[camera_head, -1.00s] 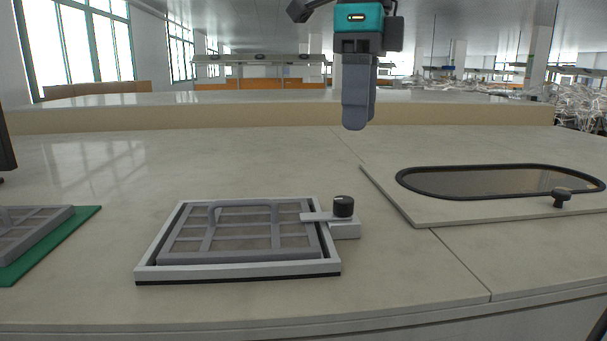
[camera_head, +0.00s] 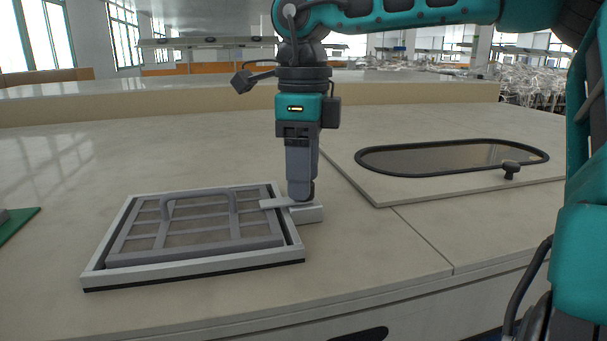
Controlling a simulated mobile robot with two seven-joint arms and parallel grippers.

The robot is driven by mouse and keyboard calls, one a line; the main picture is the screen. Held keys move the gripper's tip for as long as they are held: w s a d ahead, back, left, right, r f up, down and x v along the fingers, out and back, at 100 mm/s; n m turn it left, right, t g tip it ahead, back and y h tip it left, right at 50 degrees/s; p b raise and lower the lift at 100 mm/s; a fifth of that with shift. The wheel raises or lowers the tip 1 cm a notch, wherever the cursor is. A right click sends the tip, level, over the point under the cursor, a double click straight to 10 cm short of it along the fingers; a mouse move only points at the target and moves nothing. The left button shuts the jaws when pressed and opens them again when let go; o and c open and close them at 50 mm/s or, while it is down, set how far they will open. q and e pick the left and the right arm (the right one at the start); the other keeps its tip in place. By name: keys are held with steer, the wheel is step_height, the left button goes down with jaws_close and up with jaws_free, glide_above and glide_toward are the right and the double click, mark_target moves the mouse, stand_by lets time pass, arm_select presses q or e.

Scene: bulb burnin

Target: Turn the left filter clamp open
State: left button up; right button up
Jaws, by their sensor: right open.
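The filter clamp is a light grey bar (camera_head: 277,203) on a small block (camera_head: 312,214) at the right side of the filter frame (camera_head: 195,269). The bar points left and its end overlaps the edge of the grey filter grid (camera_head: 190,250), which has a raised handle. My left gripper is out of view.
A dark oval window with a black rim (camera_head: 450,174) and a small black knob (camera_head: 511,169) lies on a raised panel at the right. A green mat (camera_head: 20,228) shows at the left edge. The counter behind the frame is clear.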

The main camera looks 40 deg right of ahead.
steer(key=shift+f, duration=0.5)
steer(key=c, duration=1.1)
